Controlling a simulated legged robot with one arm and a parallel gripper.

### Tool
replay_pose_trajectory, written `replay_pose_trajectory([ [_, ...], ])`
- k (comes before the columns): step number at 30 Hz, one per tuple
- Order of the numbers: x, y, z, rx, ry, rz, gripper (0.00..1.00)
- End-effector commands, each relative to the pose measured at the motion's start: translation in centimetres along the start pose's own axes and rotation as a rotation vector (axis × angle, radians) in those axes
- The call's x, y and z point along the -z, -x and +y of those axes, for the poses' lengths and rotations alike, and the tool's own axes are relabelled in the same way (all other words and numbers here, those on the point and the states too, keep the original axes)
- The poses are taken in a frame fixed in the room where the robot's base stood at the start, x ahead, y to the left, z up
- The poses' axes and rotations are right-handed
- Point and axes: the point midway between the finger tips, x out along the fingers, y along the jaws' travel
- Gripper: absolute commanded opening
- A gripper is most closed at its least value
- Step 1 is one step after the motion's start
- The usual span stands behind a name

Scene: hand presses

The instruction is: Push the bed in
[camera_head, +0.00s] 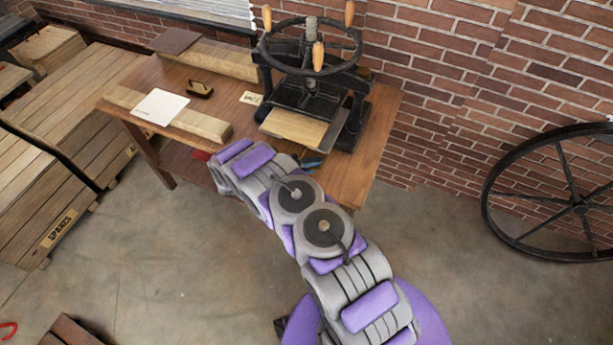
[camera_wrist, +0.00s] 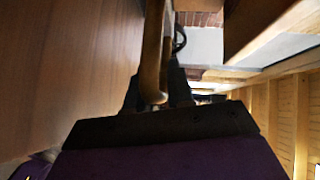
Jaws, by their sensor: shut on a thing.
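The hand press (camera_head: 311,75) stands at the back right of the wooden table, with a black frame and a handwheel on top. Its bed (camera_head: 293,128), a pale wooden board, sticks out of the frame toward the table's front edge. My arm reaches to that edge, just in front of the bed, and mostly hides my gripper in the head view. In the wrist view my gripper (camera_wrist: 158,93) has its dark fingers closed around a tan, rod-like piece (camera_wrist: 152,55). I cannot tell whether this piece is joined to the bed.
Wooden crates (camera_head: 65,140) stand at left. A large spoked wheel (camera_head: 580,205) leans on the brick wall. The floor is mostly clear.

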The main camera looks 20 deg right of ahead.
Motion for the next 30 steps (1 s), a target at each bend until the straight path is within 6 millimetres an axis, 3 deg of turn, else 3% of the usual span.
replay_pose_trajectory([
  [1, 0.0, -1.4, 1.2, -0.015, 0.011, 0.022, 0.0],
  [12, -4.4, -5.9, -0.1, -0.017, 0.013, 0.017, 0.0],
  [30, -5.5, -7.1, -0.7, -0.017, 0.014, 0.016, 0.0],
])
